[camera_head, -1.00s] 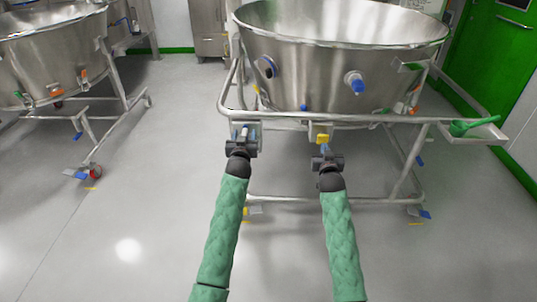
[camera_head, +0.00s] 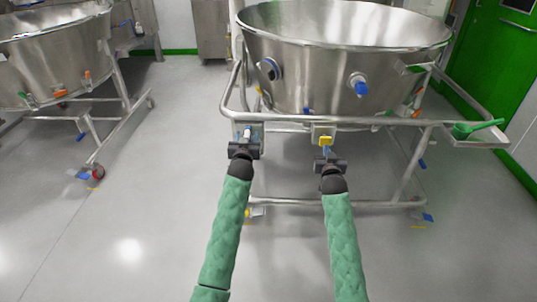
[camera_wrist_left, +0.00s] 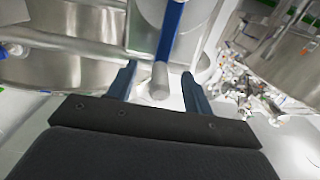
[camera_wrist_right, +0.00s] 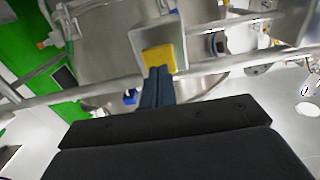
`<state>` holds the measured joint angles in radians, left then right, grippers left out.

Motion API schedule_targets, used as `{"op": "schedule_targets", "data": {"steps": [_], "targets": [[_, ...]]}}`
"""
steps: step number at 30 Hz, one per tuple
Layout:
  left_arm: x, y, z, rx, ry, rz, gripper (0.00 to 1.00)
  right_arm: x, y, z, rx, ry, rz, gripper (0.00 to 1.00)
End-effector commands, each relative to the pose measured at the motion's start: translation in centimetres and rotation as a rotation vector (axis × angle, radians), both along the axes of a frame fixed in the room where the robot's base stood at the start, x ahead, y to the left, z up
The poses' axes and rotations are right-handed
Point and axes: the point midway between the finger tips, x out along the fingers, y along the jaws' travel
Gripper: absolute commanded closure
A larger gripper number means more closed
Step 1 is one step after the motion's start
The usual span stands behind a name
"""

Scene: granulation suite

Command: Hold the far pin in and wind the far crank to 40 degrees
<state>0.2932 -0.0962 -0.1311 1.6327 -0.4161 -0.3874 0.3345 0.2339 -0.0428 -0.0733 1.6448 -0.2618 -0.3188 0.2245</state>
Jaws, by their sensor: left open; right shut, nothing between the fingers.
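The crank (camera_head: 247,134) is on the left front of the steel bowl's stand. In the left wrist view it shows a blue arm (camera_wrist_left: 171,28) and a round grey handle end (camera_wrist_left: 159,84). My left gripper (camera_head: 245,143) is open, with its fingers on either side of that handle end, apparently not closed on it. The yellow pin (camera_head: 326,140) sits in a pale bracket to the right. My right gripper (camera_head: 327,155) is shut and empty. In the right wrist view its fingertips are at the yellow pin (camera_wrist_right: 159,56); whether they press it cannot be told.
A tubular rail (camera_head: 290,118) runs around the stand below the bowl (camera_head: 340,70). A tray with a green scoop (camera_head: 475,128) is at the right. Another bowl on a wheeled stand (camera_head: 55,60) is at the left. The floor between them is clear.

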Motion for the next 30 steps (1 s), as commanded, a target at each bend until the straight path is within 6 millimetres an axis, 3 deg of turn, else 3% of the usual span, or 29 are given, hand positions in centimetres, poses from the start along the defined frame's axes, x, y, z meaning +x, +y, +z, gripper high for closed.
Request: {"op": "schedule_targets", "data": {"steps": [30], "targets": [[0.0,0.0,0.0,0.0,0.0,0.0,0.49,3.2,0.0,0.1,0.0,-0.001,0.0,1.0]]}}
